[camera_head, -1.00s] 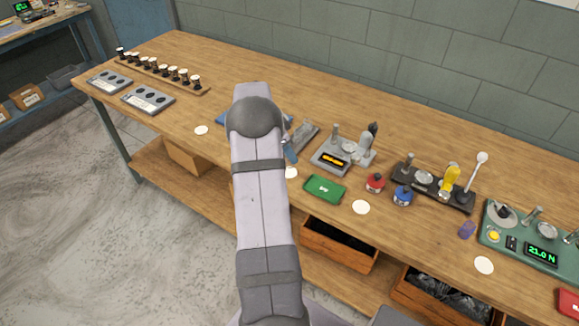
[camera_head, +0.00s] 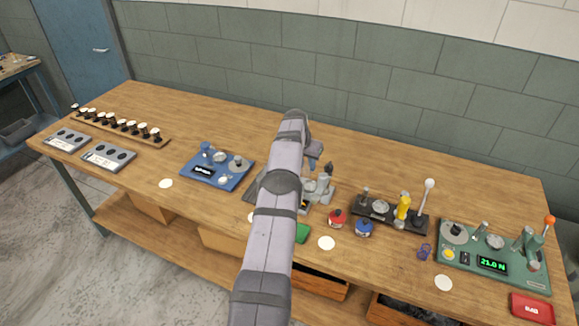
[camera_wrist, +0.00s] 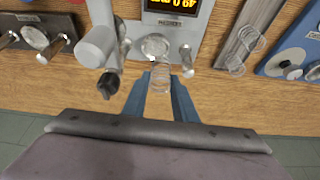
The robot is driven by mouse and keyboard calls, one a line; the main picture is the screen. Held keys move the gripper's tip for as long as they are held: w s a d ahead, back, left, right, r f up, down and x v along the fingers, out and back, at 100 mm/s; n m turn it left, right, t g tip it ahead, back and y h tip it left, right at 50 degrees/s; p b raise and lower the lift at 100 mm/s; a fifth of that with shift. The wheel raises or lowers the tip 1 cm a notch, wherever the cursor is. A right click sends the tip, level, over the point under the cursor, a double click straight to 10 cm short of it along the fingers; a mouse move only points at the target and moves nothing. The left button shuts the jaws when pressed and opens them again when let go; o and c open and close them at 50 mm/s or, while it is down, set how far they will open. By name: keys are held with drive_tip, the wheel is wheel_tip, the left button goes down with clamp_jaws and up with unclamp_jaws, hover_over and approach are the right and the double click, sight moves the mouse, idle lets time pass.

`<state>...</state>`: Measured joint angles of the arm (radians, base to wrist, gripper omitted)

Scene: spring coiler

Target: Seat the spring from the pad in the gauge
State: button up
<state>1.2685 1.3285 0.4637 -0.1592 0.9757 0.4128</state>
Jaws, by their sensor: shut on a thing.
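My gripper (camera_wrist: 160,92), with two blue fingers, is shut on a clear-looking wire spring (camera_wrist: 160,76) in the wrist view. The spring stands just in front of the gauge's small round seat (camera_wrist: 155,46); whether it touches the seat cannot be told. The grey gauge (camera_wrist: 183,40) has an amber lit display and a thick post; in the head view the gauge (camera_head: 322,190) is partly covered by my arm. The pad that the spring came from cannot be told.
A grey channel (camera_wrist: 240,42) holding another spring lies beside the gauge. A blue device (camera_head: 232,172), a black lever stand (camera_head: 375,216) and a green tester (camera_head: 470,275) stand along the bench. The bench behind is clear.

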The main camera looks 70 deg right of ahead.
drive_tip(key=shift+s+d+r+n, duration=0.3)
drive_tip(key=shift+s+d, duration=0.15)
drive_tip(key=shift+s, duration=0.25)
drive_tip(key=shift+f, duration=0.2)
drive_tip(key=shift+f+b, duration=2.1)
drive_tip(key=shift+f, duration=0.45)
drive_tip(key=shift+f+b, duration=0.65)
drive_tip(key=shift+b, duration=0.25)
idle(0.4)
idle(0.3)
drive_tip(key=o, duration=1.2)
drive_tip(key=shift+r, duration=0.1)
drive_tip(key=shift+s+d+r+p, duration=0.1)
drive_tip(key=shift+d+r+p, duration=0.05)
drive_tip(key=shift+r+p, duration=1.65)
